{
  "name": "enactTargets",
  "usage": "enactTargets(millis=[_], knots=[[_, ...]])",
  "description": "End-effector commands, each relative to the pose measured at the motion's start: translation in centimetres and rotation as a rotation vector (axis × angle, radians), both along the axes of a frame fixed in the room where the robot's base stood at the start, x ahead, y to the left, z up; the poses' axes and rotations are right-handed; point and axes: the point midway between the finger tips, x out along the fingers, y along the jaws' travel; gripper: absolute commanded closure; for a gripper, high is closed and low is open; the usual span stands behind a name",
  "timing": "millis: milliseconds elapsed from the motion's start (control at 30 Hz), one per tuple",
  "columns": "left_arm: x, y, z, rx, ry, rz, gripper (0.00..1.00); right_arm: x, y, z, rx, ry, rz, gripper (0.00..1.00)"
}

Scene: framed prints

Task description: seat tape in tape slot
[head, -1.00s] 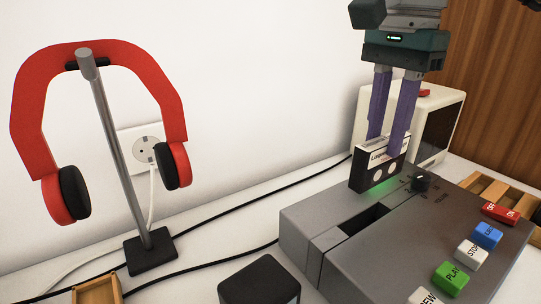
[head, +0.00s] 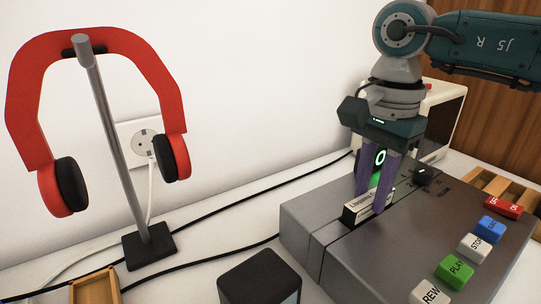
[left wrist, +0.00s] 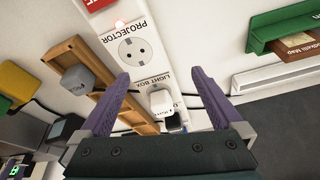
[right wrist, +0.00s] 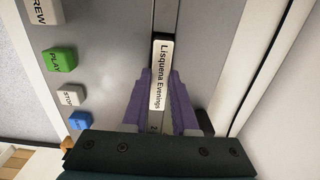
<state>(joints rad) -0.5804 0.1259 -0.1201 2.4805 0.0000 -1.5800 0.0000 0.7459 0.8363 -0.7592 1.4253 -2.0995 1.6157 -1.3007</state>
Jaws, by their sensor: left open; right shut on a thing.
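The tape (head: 365,208) is a small black cassette with a white label, which reads "Lisquena Evenings" in the right wrist view (right wrist: 161,75). It stands upright, its lower part down inside the tape slot (right wrist: 166,18) in the top of the grey player (head: 320,215). How deep it sits is hidden. My right gripper (head: 374,200) is shut on the tape from above; its purple fingers (right wrist: 160,95) lie on either side of it. My left gripper (left wrist: 170,90) is open and empty, above a power strip; it is not in the head view.
Coloured buttons, including a green PLAY key (head: 455,272), line the player's right side. Red headphones (head: 95,110) hang on a stand at left. A dark box (head: 260,278) stands in front of the player. A white device (head: 440,110) is behind. A labelled power strip (left wrist: 135,45) lies below my left gripper.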

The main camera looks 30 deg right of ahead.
Motion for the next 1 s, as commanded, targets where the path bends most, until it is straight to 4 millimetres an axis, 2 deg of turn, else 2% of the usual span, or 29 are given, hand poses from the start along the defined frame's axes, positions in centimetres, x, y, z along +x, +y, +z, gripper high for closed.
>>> enactTargets(millis=[33,67,300,533,667,767,1000], knots=[[0.0,0.0,-0.3,0.0,0.0,0.0,0.0,0.0,0.0,-0.3,0.0,-0.001,0.0,1.0],[0.0,0.0,-0.3,0.0,0.0,0.0,0.0,0.0,0.0,-0.3,0.0,0.0,0.0,0.72],[0.0,0.0,-0.2,-0.002,-0.001,0.002,0.0,0.0,0.0,-0.2,0.0,0.0,0.0,0.45],[0.0,-0.2,-0.2,-0.008,-0.001,0.006,0.0,0.0,0.0,-0.2,0.0,0.0,0.0,0.43],[0.0,-0.3,0.3,-0.011,0.0,0.007,0.0,0.0,0.0,0.5,0.0,-0.001,0.0,0.43],[0.0,-0.3,0.4,-0.011,0.0,0.007,0.0,0.1,-0.1,2.0,-0.002,-0.004,-0.001,0.43],[0.0,-0.2,0.8,-0.01,-0.001,0.007,0.0,0.1,0.0,7.6,0.0,-0.006,0.001,0.43]])
